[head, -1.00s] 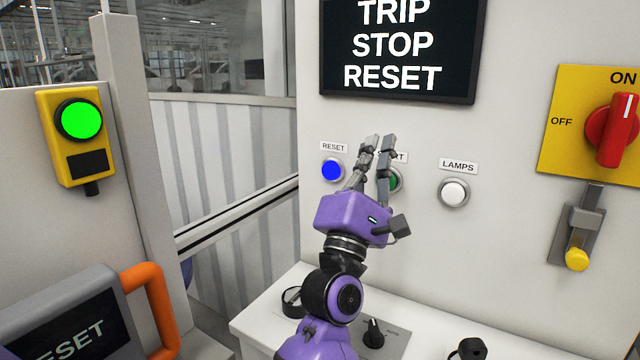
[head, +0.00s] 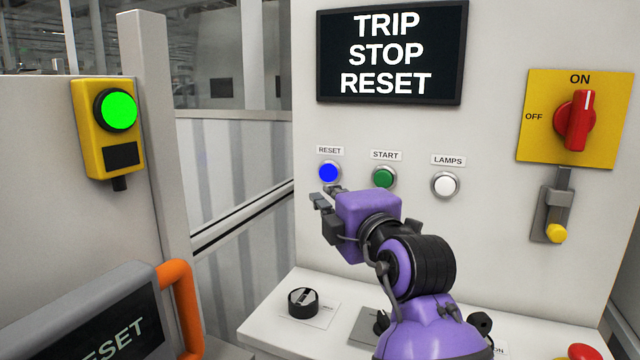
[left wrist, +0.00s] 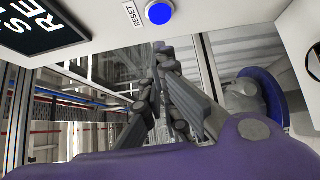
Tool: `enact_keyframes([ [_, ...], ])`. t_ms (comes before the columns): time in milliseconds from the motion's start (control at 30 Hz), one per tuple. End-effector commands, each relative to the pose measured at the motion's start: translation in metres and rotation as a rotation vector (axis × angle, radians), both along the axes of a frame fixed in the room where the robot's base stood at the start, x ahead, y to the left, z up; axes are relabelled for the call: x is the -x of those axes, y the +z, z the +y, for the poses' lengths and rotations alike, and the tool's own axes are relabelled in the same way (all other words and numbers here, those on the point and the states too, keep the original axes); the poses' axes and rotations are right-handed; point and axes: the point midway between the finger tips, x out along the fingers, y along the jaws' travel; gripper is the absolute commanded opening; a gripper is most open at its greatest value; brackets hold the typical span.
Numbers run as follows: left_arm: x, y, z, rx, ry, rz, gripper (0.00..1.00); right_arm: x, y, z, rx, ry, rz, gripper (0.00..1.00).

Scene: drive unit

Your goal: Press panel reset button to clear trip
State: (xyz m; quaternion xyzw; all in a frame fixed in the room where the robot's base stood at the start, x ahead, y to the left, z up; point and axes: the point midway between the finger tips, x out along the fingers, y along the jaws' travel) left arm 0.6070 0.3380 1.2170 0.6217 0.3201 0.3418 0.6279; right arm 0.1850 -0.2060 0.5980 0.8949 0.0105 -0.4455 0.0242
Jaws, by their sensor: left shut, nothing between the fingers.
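The blue reset button (head: 328,172) sits on the white panel (head: 480,60) under a RESET label. It also shows in the left wrist view (left wrist: 160,12), at the top, beyond the fingertips. My left gripper (head: 326,192) is just below the button in the head view, its fingers shut and empty. In the left wrist view its fingertips (left wrist: 160,48) point up toward the button, with a gap in the picture between them. Whether the tips touch the panel cannot be told. The display (head: 390,52) above reads TRIP STOP RESET. My right gripper is not seen.
A green START button (head: 383,178) and a white LAMPS button (head: 445,185) are right of the reset button. A red switch (head: 574,121) on a yellow plate is farther right. Black knobs stand on the ledge (head: 262,325) below. An orange handle (head: 182,305) is at left.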

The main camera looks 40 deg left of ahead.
Motion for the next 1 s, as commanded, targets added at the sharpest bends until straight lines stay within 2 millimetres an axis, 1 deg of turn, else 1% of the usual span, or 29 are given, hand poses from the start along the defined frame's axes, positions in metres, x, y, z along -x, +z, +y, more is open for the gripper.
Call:
enact_keyframes([
  [67,0.006,-0.002,0.002,0.007,0.03,0.019,0.0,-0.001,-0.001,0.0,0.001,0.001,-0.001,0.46],
  [167,0.009,-0.003,0.003,0.009,0.047,0.029,0.0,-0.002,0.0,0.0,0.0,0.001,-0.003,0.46],
  [433,0.01,-0.003,0.003,0.009,0.048,0.03,0.0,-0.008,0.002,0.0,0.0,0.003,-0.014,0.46],
  [567,0.008,-0.002,0.007,0.009,0.049,0.03,0.0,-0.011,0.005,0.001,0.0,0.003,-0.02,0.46],
  [667,0.002,0.001,0.015,0.01,0.048,0.028,0.0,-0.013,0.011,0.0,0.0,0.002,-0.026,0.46],
  [767,-0.005,0.003,0.029,0.01,0.049,0.027,0.0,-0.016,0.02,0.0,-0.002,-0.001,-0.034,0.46],
  [867,-0.017,0.005,0.048,0.011,0.049,0.024,0.0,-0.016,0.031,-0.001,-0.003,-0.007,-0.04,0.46],
  [1000,-0.033,0.004,0.075,0.006,0.049,0.027,0.0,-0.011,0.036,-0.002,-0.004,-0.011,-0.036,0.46],
])
